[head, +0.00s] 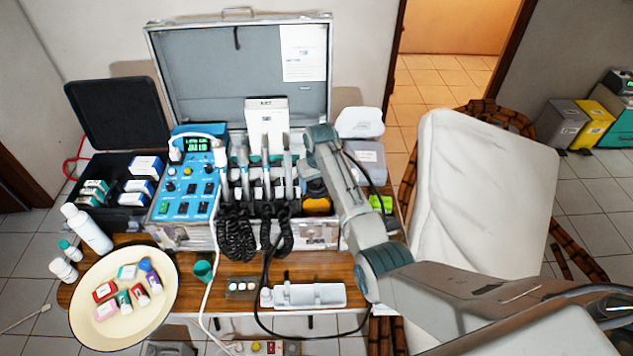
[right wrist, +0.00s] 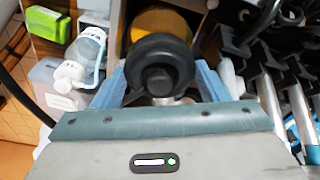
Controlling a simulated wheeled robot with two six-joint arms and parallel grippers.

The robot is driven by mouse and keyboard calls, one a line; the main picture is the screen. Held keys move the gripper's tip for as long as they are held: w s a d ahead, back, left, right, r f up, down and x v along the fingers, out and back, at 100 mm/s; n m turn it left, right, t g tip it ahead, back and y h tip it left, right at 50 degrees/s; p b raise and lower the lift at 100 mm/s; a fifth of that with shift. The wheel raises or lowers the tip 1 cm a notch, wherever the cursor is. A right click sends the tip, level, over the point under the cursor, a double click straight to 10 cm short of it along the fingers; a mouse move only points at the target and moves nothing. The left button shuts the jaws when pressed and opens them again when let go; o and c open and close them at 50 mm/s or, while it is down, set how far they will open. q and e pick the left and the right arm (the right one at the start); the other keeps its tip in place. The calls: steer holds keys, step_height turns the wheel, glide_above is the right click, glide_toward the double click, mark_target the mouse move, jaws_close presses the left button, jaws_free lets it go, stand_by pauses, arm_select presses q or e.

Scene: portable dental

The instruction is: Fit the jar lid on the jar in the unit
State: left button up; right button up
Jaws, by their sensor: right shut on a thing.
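The jar lid (right wrist: 160,62) is black and round with a raised middle knob. In the right wrist view it sits between the two blue fingers of my right gripper (right wrist: 162,84), which is shut on it. In the head view my right gripper (head: 313,168) is at the right end of the unit (head: 172,236), beside the upright handpieces, with the dark lid (head: 315,187) just below it. An orange round-edged thing (right wrist: 160,20), likely the jar or its holder, shows partly behind the lid. It also shows in the head view (head: 318,207). I cannot tell whether the lid touches it. My left gripper is out of view.
Handpieces (head: 265,170) with coiled black hoses stand close left of the gripper. A white-lidded container (head: 360,122) and a green item (head: 381,203) are to the right.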

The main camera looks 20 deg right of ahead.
mark_target(318, 189)
steer(key=shift+f, duration=0.4)
steer(key=shift+f+p, duration=0.1)
steer(key=shift+p, duration=0.2)
stand_by(0.4)
steer(key=o, duration=1)
steer(key=shift+o, duration=0.2)
step_height(318, 189, up, 11)
steer(key=s+b, duration=0.1)
steer(key=b, duration=0.2)
steer(key=shift+s+f+b, duration=0.15)
steer(key=shift+b, duration=0.15)
